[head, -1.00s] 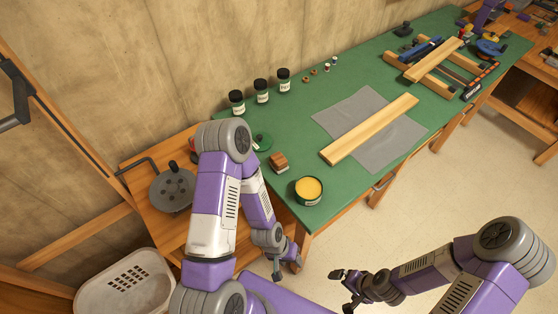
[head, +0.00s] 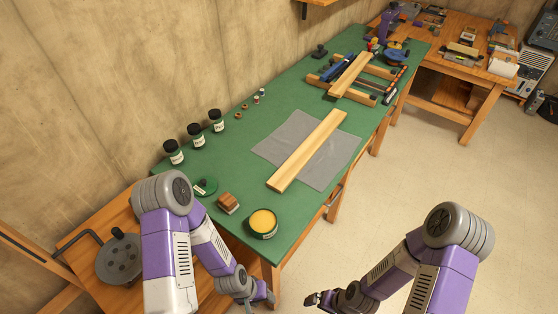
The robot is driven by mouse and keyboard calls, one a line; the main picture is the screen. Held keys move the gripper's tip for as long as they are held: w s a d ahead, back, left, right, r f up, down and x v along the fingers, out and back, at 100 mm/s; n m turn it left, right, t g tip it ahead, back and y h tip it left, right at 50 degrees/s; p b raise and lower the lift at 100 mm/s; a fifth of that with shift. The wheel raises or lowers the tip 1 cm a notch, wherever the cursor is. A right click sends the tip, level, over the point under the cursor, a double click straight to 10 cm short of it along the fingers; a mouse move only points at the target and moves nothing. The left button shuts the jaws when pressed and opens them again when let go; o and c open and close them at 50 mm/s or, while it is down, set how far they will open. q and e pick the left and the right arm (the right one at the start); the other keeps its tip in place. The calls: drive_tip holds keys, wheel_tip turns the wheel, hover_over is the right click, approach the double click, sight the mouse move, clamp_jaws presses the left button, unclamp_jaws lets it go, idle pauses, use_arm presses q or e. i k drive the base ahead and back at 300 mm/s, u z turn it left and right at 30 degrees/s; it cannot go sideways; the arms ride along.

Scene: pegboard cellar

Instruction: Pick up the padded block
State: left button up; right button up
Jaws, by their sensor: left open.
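The padded block (head: 228,204) is a small brown wooden block with a paler layer beneath. It sits on the near left part of the green bench top, between a green lid and an open tin. My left gripper (head: 264,298) is open, low beside the bench's near end, apart from the block. It is small and partly cut by the bottom of the picture. My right gripper (head: 316,299) is over the floor to the right of the bench, away from the block. Its fingers are too small and dark to judge.
An open tin of yellow paste (head: 263,223) stands right of the block, a green lid (head: 205,187) behind it. Several dark-capped jars (head: 195,135) line the wall. A long board (head: 308,150) lies on a grey sheet (head: 340,160).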

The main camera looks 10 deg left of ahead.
sight(228, 201)
drive_tip(key=k, duration=0.5)
drive_tip(key=u, duration=0.95)
drive_tip(key=i, duration=0.35)
drive_tip(key=z, duration=0.15)
